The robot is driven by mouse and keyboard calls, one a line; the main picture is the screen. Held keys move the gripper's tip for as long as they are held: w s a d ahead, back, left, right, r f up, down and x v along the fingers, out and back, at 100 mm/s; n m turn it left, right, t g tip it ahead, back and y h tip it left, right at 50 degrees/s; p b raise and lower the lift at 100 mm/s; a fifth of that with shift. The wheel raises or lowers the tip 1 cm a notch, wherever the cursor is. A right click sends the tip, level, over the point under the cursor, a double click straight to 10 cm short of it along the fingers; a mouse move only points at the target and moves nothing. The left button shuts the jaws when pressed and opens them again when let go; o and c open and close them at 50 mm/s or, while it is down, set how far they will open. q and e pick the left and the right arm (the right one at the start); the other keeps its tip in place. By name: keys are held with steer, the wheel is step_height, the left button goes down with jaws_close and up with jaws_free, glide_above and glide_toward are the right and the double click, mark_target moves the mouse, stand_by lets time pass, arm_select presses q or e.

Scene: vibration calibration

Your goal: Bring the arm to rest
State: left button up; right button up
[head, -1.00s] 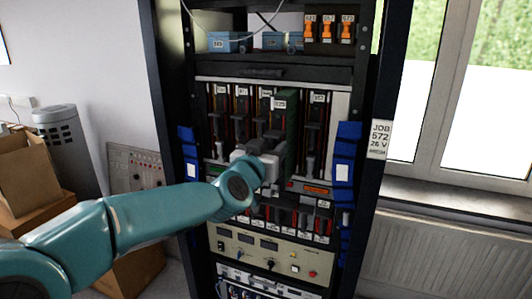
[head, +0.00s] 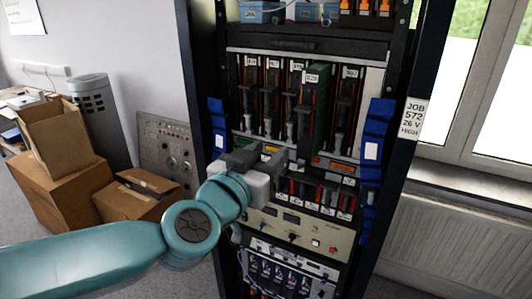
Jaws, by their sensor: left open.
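My left arm (head: 100,262), teal with a grey gripper, reaches in from the left. My left gripper (head: 262,158) is open in front of the rack, at the height of the lower edge of the card row. I see nothing held between its fingers, though the arm's wrist hides part of them. A green card (head: 318,108) stands upright among several dark cards in the rack, a little above and right of the gripper, apart from it in the picture. My right gripper is not in view.
The black rack (head: 205,60) has a beige control panel (head: 325,237) below the gripper and blue strips (head: 378,135) on its sides. A job label (head: 414,118) hangs on the right post. Cardboard boxes (head: 70,195) stand at left; a radiator (head: 450,240) is at right.

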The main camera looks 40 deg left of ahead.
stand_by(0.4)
arm_select(q)
steer(key=w+d+f+m+g+h, duration=0.1)
steer(key=w+d+f+g, duration=0.15)
steer(key=f, duration=0.95)
steer(key=w+d+f+m+g+h, duration=0.2)
steer(key=f+g, duration=0.1)
steer(key=f, duration=0.9)
steer(key=w+d+f+m+g+h, duration=0.1)
steer(key=w+d+f+g, duration=0.15)
steer(key=f, duration=0.85)
steer(key=s+d+f+n+g+h, duration=0.1)
steer(key=s+d+f+g, duration=0.3)
steer(key=s+f, duration=0.6)
steer(key=s+d+f+n+g+h, duration=0.2)
steer(key=s+d+f+g, duration=0.3)
steer(key=s+d+f, duration=0.3)
step_height(320, 180, down, 4)
steer(key=shift+s+d+f+h+b, duration=0.2)
steer(key=shift+s+d+h+b, duration=0.2)
steer(key=shift+s+h, duration=0.55)
steer(key=shift+s+y, duration=0.25)
steer(key=shift+s, duration=0.1)
steer(key=shift+w, duration=0.1)
